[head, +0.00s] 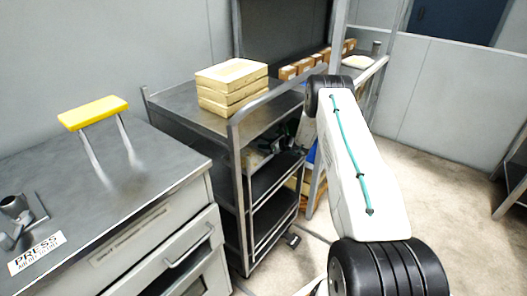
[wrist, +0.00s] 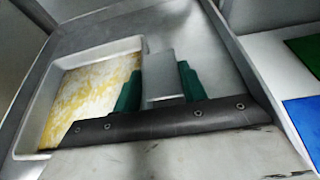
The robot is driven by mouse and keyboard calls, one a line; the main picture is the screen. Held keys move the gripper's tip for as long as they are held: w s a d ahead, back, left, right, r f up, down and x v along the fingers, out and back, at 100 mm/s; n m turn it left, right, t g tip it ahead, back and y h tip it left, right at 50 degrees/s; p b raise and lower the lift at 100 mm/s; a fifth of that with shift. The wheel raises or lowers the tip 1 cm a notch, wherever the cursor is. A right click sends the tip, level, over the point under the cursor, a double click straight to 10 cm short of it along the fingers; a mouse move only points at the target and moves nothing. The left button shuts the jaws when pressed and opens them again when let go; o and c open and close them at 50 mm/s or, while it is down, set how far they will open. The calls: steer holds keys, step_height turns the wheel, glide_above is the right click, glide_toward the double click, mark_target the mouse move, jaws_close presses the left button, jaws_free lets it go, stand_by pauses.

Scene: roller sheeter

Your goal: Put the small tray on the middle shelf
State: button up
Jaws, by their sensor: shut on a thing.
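The small tray (wrist: 44,112) shows in the wrist view as a shallow light-metal pan with a mottled yellow and white inside. My gripper (wrist: 158,80) has green fingers at the tray's right side, shut on a grey tab-like piece that seems to belong to the tray. In the head view, my gripper (head: 284,141) reaches into the cart (head: 238,190) below its top shelf, partly hidden by the frame and my arm. The tray (head: 252,161) shows there only in part, at the middle shelf's level. I cannot tell whether it rests on the shelf.
Light boxes (head: 232,80) are stacked on the cart's top shelf. Cart posts and rails stand close around my gripper. A lower shelf (head: 272,186) looks bare. A grey counter (head: 140,180) with a yellow-topped stand (head: 93,112) is at left. Brown boxes (head: 305,66) stand behind.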

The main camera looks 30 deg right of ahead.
steer(key=shift+f, duration=1.8)
steer(key=o, duration=1.2)
steer(key=shift+c, duration=0.2)
steer(key=v, duration=1.2)
